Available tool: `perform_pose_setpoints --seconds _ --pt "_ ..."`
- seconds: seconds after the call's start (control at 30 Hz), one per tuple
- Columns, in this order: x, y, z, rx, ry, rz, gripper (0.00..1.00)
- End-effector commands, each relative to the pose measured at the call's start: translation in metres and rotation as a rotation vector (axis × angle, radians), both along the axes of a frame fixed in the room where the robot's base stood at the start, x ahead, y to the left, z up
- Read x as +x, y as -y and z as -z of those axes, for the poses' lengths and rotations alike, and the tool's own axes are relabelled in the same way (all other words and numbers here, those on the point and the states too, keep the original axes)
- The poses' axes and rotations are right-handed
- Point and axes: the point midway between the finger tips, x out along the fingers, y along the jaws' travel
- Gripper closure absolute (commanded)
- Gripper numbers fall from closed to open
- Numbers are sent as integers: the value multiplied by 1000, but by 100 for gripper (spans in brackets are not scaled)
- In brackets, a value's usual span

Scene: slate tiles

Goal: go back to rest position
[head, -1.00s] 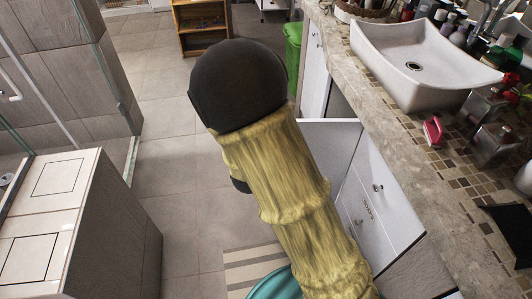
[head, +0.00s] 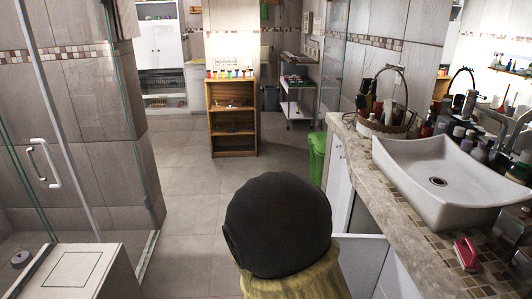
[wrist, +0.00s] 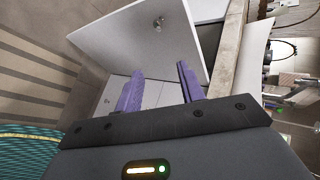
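My gripper (wrist: 160,80) shows in the wrist view with its two purple fingers spread apart and nothing visible between them. It is in front of the white cabinet under the counter, close to an open white panel with a knob (wrist: 140,42). I cannot tell whether the fingers touch the cabinet. In the head view only a black rounded joint and yellow sleeve of my own arm show at the bottom middle; the gripper itself is hidden or out of that view.
A stone counter (head: 408,200) with a white basin (head: 450,185) runs along the right. A green bin (head: 317,158) stands beside it. A wooden shelf (head: 232,118) stands at the back. Glass shower panels are at left. The tiled floor (head: 195,185) in the middle is clear.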

Motion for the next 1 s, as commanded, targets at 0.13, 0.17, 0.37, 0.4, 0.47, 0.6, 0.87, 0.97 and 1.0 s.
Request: perform_pose_setpoints --seconds 0.13,0.17,0.37,0.4,0.47,0.6,0.87,0.97,1.0 --pt "-14 34 -3 185 47 286 61" --pt "-18 41 -3 234 62 362 61" --pt "-54 81 -1 564 194 885 61" --pt "-61 86 -1 627 226 990 61" --pt "-72 92 0 720 277 1147 61" --pt "-96 101 2 929 414 1513 61" --pt "-126 97 0 1282 731 2191 61" --pt "-132 92 -4 1400 877 2452 61" --pt "-134 90 -5 1443 937 2555 61"
